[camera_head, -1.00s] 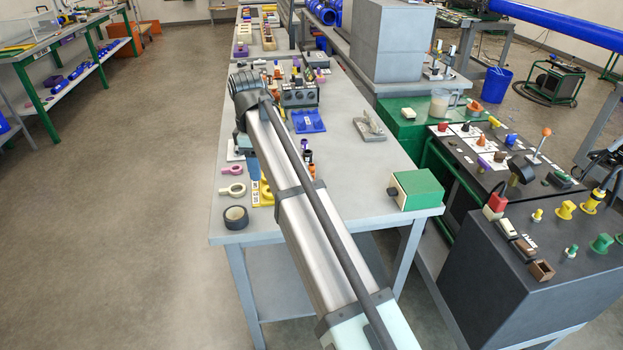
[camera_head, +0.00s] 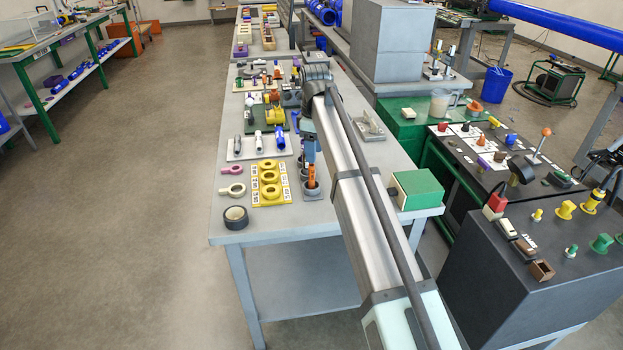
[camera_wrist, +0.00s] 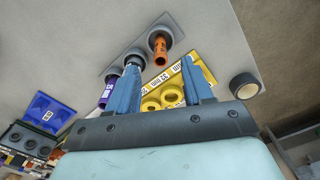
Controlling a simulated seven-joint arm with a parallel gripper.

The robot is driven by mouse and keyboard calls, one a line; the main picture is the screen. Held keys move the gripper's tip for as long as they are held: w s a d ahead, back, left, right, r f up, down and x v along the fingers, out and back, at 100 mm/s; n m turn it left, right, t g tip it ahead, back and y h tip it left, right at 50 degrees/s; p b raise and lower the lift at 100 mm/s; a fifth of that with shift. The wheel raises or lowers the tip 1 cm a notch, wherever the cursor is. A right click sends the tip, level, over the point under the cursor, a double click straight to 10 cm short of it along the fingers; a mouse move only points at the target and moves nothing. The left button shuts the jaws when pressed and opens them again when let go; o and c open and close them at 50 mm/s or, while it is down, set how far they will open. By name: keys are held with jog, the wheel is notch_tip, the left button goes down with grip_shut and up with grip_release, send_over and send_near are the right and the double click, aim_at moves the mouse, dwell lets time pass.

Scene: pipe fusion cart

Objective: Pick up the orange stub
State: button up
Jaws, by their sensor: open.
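The orange stub (camera_wrist: 160,48) stands in a dark grey ring on a grey plate (camera_wrist: 185,38) in the wrist view. In the head view the orange stub (camera_head: 311,181) shows just below my gripper (camera_head: 309,155). My gripper (camera_wrist: 159,65) is open and empty, with its two blue fingers apart. In the wrist view the stub appears between and just beyond the fingertips, with no contact visible. A purple stub (camera_wrist: 107,90) and a silver-grey stub (camera_wrist: 133,62) stand in the same row, partly hidden by the left finger.
A yellow plate with rings (camera_head: 269,182) lies left of my gripper. A black tape roll (camera_head: 236,217) sits near the table's front left corner. A blue tray (camera_wrist: 48,112) appears at left in the wrist view. A green box (camera_head: 416,189) stands to the right.

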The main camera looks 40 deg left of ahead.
aim_at(311, 165)
notch_tip(311, 165, down, 3)
jog(key=shift+f, duration=0.15)
jog(key=shift+s+a+f, duration=0.1)
jog(key=shift+a+f, duration=0.1)
jog(key=shift+f, duration=1.15)
jog(key=shift+a+f, duration=0.2)
jog(key=shift+f, duration=1.1)
jog(key=shift+c, duration=0.3)
grip_shut()
